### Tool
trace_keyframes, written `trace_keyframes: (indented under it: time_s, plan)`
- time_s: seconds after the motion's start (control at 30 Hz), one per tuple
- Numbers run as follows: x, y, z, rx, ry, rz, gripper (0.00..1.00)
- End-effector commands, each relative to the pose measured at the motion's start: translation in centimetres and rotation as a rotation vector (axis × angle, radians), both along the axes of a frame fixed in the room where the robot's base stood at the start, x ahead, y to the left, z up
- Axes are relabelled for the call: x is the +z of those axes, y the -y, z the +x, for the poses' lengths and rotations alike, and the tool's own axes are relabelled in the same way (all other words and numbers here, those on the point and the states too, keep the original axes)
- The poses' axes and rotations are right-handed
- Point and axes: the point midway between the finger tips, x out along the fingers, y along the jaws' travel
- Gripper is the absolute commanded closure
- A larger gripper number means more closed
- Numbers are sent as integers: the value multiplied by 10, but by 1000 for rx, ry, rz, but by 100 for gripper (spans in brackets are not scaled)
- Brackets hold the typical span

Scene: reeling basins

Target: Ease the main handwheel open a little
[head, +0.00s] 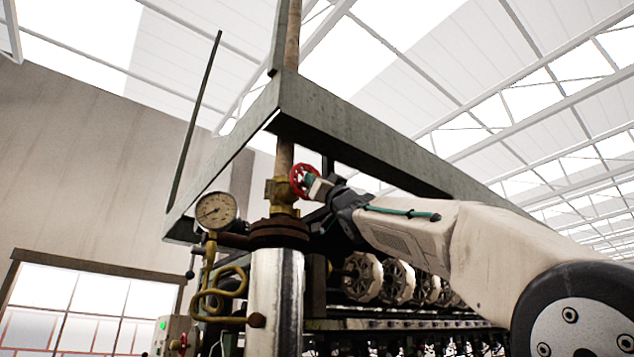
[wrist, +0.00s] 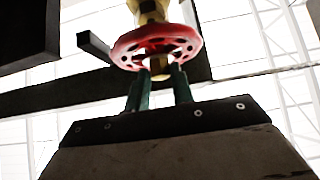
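The main handwheel (head: 299,181) is a red spoked wheel on a brass valve (head: 283,197) above the steel column. My gripper (head: 314,187) is right at the wheel's right side in the head view. In the wrist view the red wheel (wrist: 127,48) is just past the tips of my two green fingers, with the brass stem behind it. The fingers of my gripper (wrist: 159,72) stand apart, with a bright gap between them. Their tips meet or overlap the wheel's near face. I cannot tell whether they press on its hub or spokes.
A pressure gauge (head: 216,210) on curved brass pipe (head: 229,281) stands left of the valve. A grey steel beam frame (head: 370,140) runs close above my arm. Several pale reels (head: 398,281) line up behind and below it. A rusty flange (head: 279,233) tops the column (head: 275,300).

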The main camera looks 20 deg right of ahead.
Motion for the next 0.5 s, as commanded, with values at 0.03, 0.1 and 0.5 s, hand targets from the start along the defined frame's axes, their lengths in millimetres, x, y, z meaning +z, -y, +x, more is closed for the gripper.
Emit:
trace_keyframes:
  time_s: [0.03,0.1,0.5]
  plan:
    - [0,0,0,0,0,-1,99]
    - [0,0,0,0,3,-8,99]
    - [0,5,2,-3,63,-195,99]
